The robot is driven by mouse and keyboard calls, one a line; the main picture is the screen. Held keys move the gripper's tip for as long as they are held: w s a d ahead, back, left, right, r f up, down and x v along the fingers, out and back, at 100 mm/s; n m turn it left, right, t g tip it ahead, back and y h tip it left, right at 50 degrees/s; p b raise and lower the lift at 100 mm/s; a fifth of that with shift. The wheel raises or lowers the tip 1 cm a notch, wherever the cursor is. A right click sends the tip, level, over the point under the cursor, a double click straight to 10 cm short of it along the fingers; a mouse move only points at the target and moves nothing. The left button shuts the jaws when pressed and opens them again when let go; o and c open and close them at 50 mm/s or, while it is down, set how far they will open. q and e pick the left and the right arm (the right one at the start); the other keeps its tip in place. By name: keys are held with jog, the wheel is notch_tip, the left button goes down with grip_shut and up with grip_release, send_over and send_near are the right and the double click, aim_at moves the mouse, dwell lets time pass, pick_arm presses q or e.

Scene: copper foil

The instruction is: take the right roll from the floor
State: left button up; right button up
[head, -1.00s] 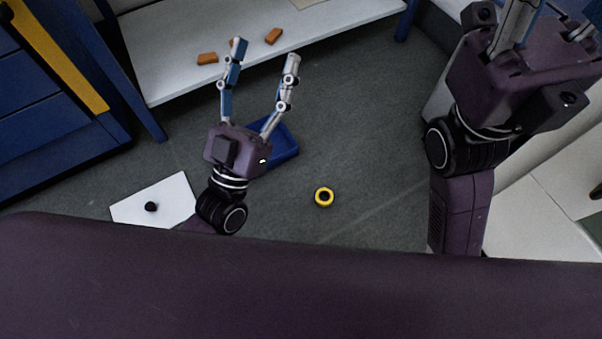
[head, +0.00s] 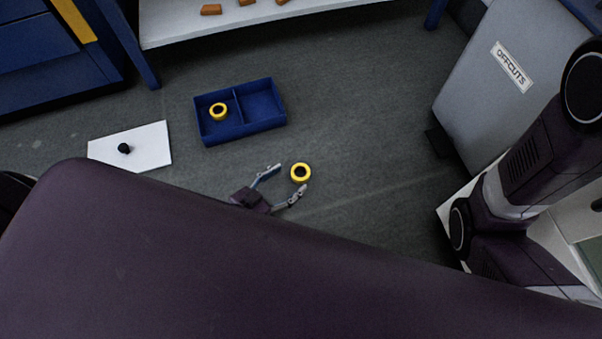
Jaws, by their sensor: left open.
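My body hides the rest of the left arm. My right gripper is out of view; only parts of its arm show at the right.
The two-compartment blue tray (head: 262,127) stands on the floor; its right compartment is empty. A white sheet (head: 154,154) with a black knob-like thing (head: 124,148) lies left. A grey bin labelled OFFCUTS (head: 480,110) stands right. A white shelf (head: 185,30) with orange blocks is behind.

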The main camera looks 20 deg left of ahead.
aim_at(304, 169)
pick_arm(q)
jog(key=b+x, duration=0.2)
jog(key=x, duration=0.1)
jog(key=shift+w+d+f, duration=0.25)
jog(key=shift+d, duration=0.05)
jog(key=shift+w+d, duration=0.15)
jog(key=shift+w, duration=0.15)
jog(key=c, duration=1.2)
